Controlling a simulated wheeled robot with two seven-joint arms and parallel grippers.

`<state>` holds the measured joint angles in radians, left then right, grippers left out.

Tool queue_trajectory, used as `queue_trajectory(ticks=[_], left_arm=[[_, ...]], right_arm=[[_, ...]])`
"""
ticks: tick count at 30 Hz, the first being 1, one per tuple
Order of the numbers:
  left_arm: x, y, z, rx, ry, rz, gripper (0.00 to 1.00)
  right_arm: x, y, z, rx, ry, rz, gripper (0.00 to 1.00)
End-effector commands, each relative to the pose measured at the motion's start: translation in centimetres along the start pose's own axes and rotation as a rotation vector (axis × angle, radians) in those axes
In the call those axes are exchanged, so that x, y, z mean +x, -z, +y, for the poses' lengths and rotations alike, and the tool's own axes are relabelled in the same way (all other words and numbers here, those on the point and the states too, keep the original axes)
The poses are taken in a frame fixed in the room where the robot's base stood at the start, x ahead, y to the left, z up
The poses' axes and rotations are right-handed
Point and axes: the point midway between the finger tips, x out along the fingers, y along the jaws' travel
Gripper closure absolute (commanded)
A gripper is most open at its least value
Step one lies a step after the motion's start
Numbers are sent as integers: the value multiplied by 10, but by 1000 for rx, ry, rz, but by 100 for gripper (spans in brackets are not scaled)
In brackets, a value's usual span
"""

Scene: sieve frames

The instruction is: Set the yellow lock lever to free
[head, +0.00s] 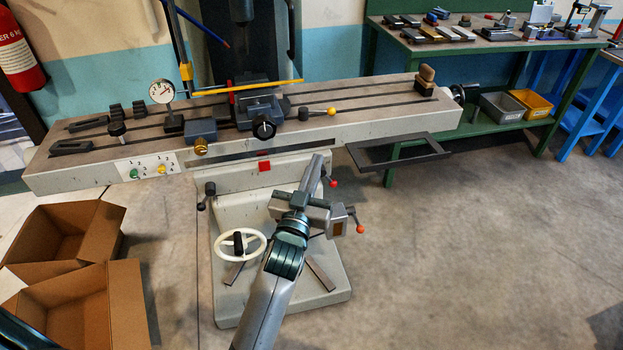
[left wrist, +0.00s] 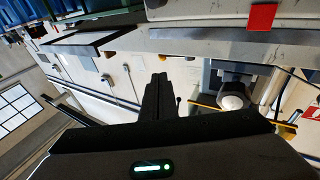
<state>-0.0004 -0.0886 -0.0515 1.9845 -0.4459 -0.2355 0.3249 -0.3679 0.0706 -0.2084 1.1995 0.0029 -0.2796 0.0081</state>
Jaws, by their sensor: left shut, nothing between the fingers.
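The yellow lock lever (head: 318,112) lies on the machine table, right of its middle. It has a dark pivot at its left end, a thin arm and a yellow ball at its right end, pointing right. I cannot make it out for sure in the left wrist view. My left gripper (head: 317,160) is in front of the machine, below the table's front edge and apart from the lever. Its fingers are shut and empty; they also show in the left wrist view (left wrist: 159,88). My right gripper is not in view.
The long machine table (head: 390,109) carries a dial gauge (head: 162,92) and a black-knobbed block (head: 264,128). A red square (head: 264,166) marks the front. Red-tipped handles (head: 360,229) and a white handwheel (head: 258,246) are below. Cardboard boxes (head: 115,310) stand left. The right floor is clear.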

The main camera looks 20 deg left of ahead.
Motion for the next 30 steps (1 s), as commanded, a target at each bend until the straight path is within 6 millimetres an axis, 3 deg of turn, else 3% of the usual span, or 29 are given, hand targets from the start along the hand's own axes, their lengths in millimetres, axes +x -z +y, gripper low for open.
queue_trajectory(ticks=[7, 18, 19, 23, 30], left_arm=[[-27, 0, 0, 1, 1, 0, 100], [-32, 0, 0, 0, 1, 0, 100], [-32, 0, 0, 0, 1, 0, 100], [-32, -4, 1, 1, -2, -8, 100], [-40, -48, 8, 8, -25, -91, 100]], right_arm=[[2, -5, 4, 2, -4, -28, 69], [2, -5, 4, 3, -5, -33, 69], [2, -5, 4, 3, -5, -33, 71], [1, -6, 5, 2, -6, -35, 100], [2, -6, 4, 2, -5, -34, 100]])
